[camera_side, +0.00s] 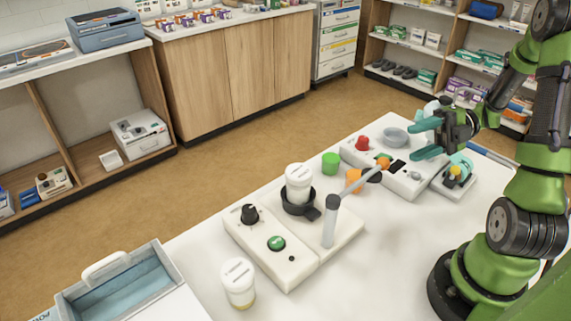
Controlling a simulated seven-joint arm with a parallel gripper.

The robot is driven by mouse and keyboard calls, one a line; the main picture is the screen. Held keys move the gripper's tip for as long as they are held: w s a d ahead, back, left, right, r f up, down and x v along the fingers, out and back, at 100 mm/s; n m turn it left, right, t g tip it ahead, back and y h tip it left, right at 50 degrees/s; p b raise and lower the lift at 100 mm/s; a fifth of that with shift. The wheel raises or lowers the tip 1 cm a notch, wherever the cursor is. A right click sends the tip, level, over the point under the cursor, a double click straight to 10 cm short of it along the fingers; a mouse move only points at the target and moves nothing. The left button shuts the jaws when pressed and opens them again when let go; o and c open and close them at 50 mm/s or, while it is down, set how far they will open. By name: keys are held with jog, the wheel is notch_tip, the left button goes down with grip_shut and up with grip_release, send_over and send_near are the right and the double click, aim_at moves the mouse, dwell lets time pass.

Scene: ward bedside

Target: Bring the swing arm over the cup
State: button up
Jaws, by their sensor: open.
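A white lidded cup (298,178) stands upright in a black ring holder (301,206) on a white device base (290,265). The swing arm (352,188) runs from the top of a grey post (329,225), right of the cup. It points up and to the right, away from the cup, with an orange knob (383,163) near its dark far end. My gripper (424,139) is open, its teal fingers pointing left. It appears above and to the right of the knob, apart from it; nothing shows between the fingers.
A green cup (331,163) and an orange object (354,181) stand near the swing arm.

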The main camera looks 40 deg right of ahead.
aim_at(383, 166)
jog(key=f+x, duration=0.1)
jog(key=x, duration=0.3)
jog(key=f+x, duration=0.1)
jog(key=x, duration=0.3)
jog(key=f+x, duration=0.1)
jog(key=x, duration=0.3)
jog(key=shift+w, duration=0.1)
grip_shut()
